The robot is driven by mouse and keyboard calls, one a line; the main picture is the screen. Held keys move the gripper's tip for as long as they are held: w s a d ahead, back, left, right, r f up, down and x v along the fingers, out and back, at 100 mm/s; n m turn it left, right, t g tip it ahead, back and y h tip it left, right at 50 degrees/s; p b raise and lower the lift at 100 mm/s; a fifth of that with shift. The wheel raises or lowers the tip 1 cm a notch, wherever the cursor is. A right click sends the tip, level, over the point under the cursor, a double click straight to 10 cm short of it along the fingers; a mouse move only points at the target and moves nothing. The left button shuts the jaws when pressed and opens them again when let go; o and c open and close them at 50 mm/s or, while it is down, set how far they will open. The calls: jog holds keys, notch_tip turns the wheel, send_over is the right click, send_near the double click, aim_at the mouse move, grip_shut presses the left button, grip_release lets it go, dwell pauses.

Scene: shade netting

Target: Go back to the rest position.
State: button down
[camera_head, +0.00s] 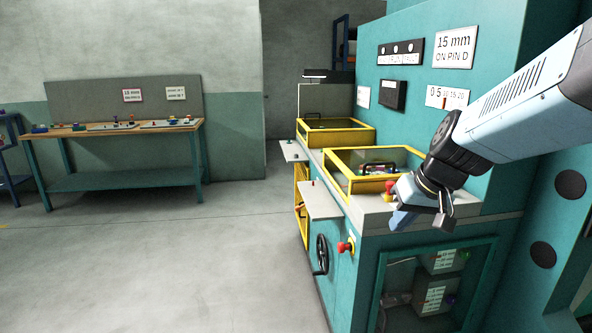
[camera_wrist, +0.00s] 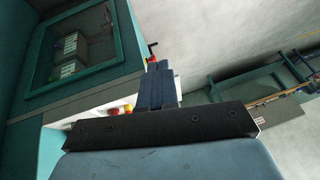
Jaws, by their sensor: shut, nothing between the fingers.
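My gripper (camera_head: 402,219) hangs at the end of my arm, in front of the near end of the teal machine (camera_head: 385,250) in the head view. In the wrist view its two dark blue fingers (camera_wrist: 156,84) lie together, with nothing seen between them. In the head view my gripper is close to the machine's top corner, and I cannot tell whether it touches. A red knob on a yellow base (camera_head: 389,188) stands just behind it, partly hidden. Red and yellow parts (camera_wrist: 121,108) show beside the fingers in the wrist view.
The machine has yellow-framed openings (camera_head: 372,151), a black handwheel (camera_head: 322,254), a red-and-yellow knob (camera_head: 346,247) and small jutting shelves (camera_head: 320,200). A workbench (camera_head: 110,130) with trays stands against the left wall. The grey floor (camera_head: 200,270) between them is clear.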

jog(key=s+d+r+h, duration=0.1)
jog(key=s+r, duration=0.1)
jog(key=s, duration=0.3)
jog(key=s+d+r+m+t+h, duration=0.1)
jog(key=s+r, duration=0.1)
jog(key=s, duration=0.3)
jog(key=shift+s+d+r+h, duration=0.25)
jog(key=shift+s+r+h, duration=0.05)
jog(key=shift+s+r, duration=0.1)
